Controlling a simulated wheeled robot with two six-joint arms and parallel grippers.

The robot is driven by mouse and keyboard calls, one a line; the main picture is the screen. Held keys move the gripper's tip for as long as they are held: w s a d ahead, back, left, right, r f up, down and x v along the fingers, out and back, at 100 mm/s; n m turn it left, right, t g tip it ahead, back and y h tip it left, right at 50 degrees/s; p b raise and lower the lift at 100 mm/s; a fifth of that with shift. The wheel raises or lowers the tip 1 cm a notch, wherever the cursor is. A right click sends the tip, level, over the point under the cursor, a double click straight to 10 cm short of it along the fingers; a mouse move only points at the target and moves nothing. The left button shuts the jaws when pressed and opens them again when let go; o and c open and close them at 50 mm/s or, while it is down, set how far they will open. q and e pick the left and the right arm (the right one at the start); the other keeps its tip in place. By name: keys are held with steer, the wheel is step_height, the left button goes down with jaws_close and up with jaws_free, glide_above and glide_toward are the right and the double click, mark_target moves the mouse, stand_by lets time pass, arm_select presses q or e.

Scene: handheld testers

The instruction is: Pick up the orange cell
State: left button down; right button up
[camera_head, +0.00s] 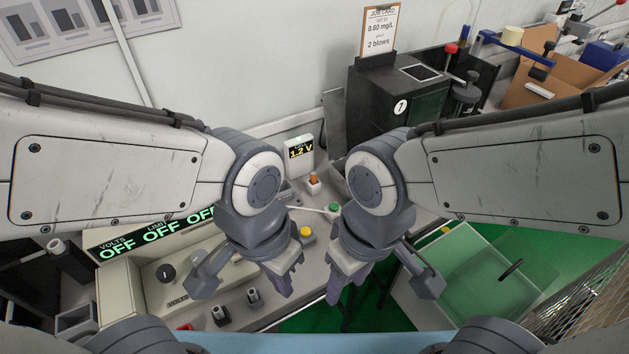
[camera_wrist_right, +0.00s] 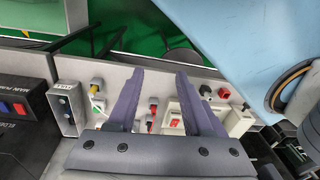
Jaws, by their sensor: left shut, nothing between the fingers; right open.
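The orange cell (camera_head: 314,179) stands upright in a small pale block on the bench in the head view, in front of a white meter reading 1.2 V (camera_head: 300,150). My left gripper (camera_head: 284,284) is shut and empty, below and left of the cell in the picture. My right gripper (camera_head: 345,288) is open and empty, below and right of the cell; neither touches it. In the right wrist view the open fingers (camera_wrist_right: 160,75) are apart over the bench with small red-tipped parts (camera_wrist_right: 153,103) beyond; I cannot tell whether the cell is among them.
A green button (camera_head: 334,208) and a yellow button (camera_head: 306,231) sit near the cell. A power supply with OFF displays (camera_head: 160,232) stands at left. A black box marked 7 (camera_head: 385,105) stands behind. A clear-green tray (camera_head: 480,265) lies at right.

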steer(key=shift+o, duration=0.6)
steer(key=shift+w+a, duration=0.1)
steer(key=m+h+p, duration=0.1)
steer(key=m+p, duration=0.2)
steer(key=m, duration=0.2)
glide_above(313, 172)
steer(key=f, duration=0.9)
steer(key=shift+s+a+f, duration=0.1)
steer(key=shift+s+f, duration=0.05)
steer(key=shift+s, duration=0.05)
steer(key=f, duration=0.3)
steer(key=f+p, duration=0.1)
steer(key=shift+w+d+f, duration=0.2)
steer(key=shift+w+f, duration=0.05)
steer(key=shift+f, duration=0.65)
jaws_close()
